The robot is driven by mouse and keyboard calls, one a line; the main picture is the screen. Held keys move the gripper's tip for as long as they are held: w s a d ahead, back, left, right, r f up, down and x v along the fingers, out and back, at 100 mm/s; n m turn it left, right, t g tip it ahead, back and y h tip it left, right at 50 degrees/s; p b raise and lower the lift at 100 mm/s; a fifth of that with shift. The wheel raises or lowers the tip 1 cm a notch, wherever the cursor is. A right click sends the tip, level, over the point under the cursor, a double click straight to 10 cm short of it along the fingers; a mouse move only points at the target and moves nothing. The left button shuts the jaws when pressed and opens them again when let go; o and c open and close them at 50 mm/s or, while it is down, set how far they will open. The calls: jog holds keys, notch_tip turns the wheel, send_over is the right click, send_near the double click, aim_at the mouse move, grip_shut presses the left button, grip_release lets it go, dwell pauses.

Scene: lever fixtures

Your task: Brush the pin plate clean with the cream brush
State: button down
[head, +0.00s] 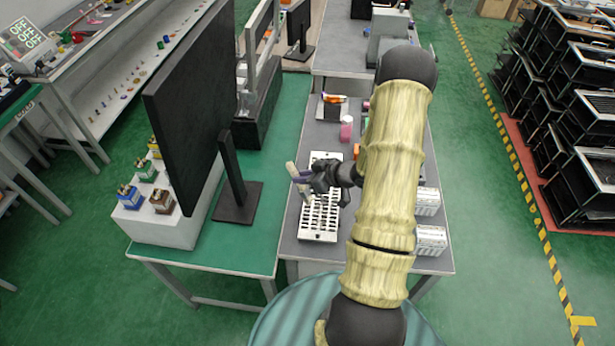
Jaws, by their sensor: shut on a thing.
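The pin plate (318,232) is a long white plate with rows of dark slots, lying on the grey bench top. My gripper (311,179) is over the plate's middle, towards its left edge. It is shut on the cream brush (292,170), which tilts with its upper end to the left and its lower end down towards the plate. Whether the brush touches the plate is too small to tell. My gripper and wrist hide part of the plate.
A black monitor (190,110) stands on the green bench to the left. White boxes (430,240) sit right of the plate, partly behind my arm. A pink bottle (346,129) and an orange item (334,98) stand beyond the plate.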

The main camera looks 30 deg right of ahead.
jog(key=shift+s+d, duration=0.45)
jog(key=shift+d, duration=0.05)
jog(key=shift+f, duration=0.1)
notch_tip(320, 180, down, 5)
jog(key=b, duration=0.4)
